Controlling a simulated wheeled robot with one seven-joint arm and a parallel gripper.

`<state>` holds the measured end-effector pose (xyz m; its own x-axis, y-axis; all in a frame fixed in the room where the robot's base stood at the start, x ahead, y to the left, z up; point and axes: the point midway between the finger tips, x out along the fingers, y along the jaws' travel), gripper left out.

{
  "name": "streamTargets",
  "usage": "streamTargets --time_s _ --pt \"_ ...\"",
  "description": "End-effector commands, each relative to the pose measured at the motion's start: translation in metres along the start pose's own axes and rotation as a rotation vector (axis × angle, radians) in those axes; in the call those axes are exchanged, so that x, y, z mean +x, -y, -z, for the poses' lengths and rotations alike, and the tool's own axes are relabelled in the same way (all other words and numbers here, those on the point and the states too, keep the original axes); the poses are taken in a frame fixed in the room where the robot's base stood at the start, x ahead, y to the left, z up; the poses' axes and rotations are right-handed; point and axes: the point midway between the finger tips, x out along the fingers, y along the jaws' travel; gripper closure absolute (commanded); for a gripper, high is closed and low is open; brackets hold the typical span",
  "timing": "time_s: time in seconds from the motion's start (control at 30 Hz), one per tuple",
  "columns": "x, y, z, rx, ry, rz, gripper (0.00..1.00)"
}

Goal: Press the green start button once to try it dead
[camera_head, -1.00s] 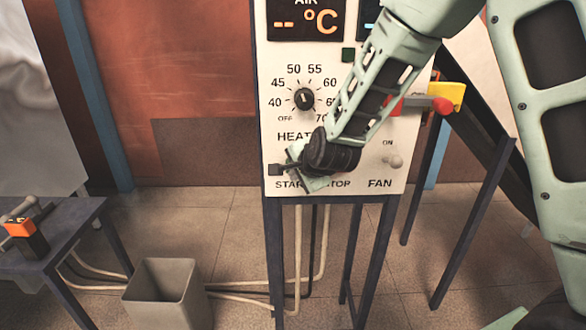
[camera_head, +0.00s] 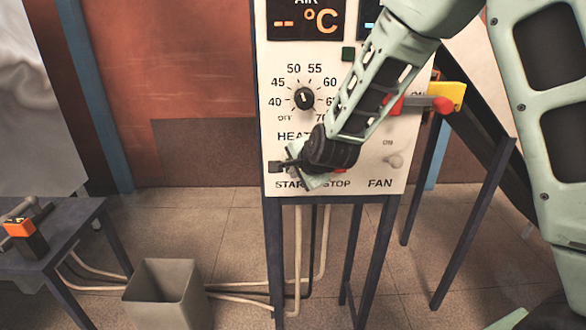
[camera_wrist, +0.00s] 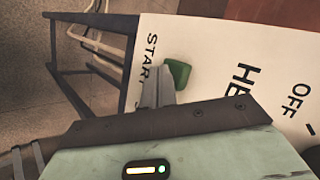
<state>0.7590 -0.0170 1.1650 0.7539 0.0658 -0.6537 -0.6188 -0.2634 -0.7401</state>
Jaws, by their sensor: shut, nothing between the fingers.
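The green start button (camera_wrist: 179,73) shows in the wrist view, on the white panel beside the START label. My gripper (camera_wrist: 164,88) is shut and empty, its grey fingertips right beside the button's edge in that view. I cannot tell whether they touch it. In the head view my gripper (camera_head: 290,164) is at the lower left of the control panel (camera_head: 277,120), just above the START label, and I cannot make out the green button there. A little of the red stop button (camera_head: 341,170) shows beside my wrist.
The heater dial (camera_head: 304,98) is above my gripper and the fan switch (camera_head: 394,160) to its right. A red-tipped handle (camera_head: 441,105) juts out at the panel's right. A grey bin (camera_head: 165,292) stands on the floor, left of the panel's legs.

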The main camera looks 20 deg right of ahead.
Motion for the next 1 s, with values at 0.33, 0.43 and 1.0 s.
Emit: streamTargets --time_s 0.33,0.43,1.0 --pt "0.0026 0.0014 0.0018 0.000 0.000 -0.001 1.00" --pt "0.0035 0.0021 0.0024 0.000 0.000 -0.001 1.00" --pt "0.0080 0.0059 0.0064 0.001 -0.002 0.001 1.00"
